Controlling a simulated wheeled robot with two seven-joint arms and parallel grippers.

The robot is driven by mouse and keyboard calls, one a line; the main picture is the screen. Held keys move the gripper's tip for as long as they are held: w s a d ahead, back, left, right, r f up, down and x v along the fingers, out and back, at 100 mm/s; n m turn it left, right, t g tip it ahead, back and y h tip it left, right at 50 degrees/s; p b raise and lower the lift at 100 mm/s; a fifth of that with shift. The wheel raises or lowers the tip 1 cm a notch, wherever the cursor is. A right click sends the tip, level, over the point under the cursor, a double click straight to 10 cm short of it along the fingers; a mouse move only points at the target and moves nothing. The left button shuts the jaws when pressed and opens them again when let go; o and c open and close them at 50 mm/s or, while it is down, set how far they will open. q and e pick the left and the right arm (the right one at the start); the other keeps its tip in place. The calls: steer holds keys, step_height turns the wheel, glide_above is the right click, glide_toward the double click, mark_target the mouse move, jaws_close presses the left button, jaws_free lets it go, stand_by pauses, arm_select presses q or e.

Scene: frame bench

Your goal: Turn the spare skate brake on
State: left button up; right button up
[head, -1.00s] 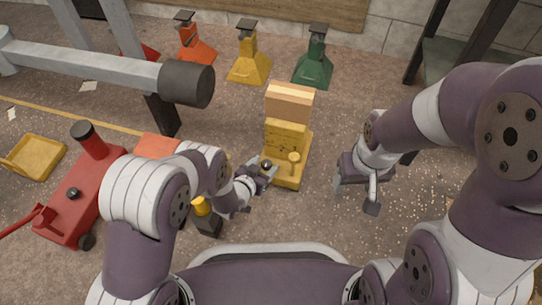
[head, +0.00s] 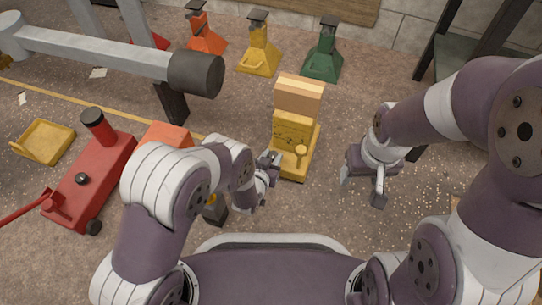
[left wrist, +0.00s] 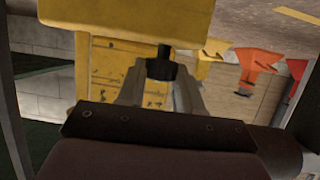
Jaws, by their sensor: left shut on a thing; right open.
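The spare skate (head: 290,132) is a worn yellow block on a yellow base, with a tan block on top and a yellow round knob (head: 301,151) at its front. My left gripper (head: 272,159) is at its front left side. In the left wrist view, its two fingers (left wrist: 161,88) are shut on a small black brake handle (left wrist: 163,66) against the yellow skate body (left wrist: 115,62). The handle is mostly hidden by the fingers in the head view. My right gripper (head: 362,188) is open and empty, to the right of the skate.
A red jack (head: 88,185) and a yellow tray (head: 43,143) stand at left. A grey beam with a black end (head: 195,74) crosses the upper left. Orange, yellow and green stands (head: 322,57) line the back. Floor is clear between the skate and my right gripper.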

arm_select(q)
steer(key=shift+s+d+n+t+y, duration=0.1)
steer(key=shift+d+n+t+y, duration=0.25)
steer(key=shift+n+y, duration=1.35)
steer(key=shift+y, duration=0.2)
steer(key=n+y, duration=0.2)
steer(key=y, duration=0.1)
steer(key=shift+d+f+b, duration=0.1)
steer(key=shift+d+b, duration=0.1)
steer(key=shift+b, duration=0.15)
steer(key=shift+d+n+y+b, duration=0.1)
steer(key=shift+n+y+b, duration=0.4)
steer(key=shift+n+y, duration=0.75)
steer(key=o, duration=1)
steer(key=shift+o, duration=0.2)
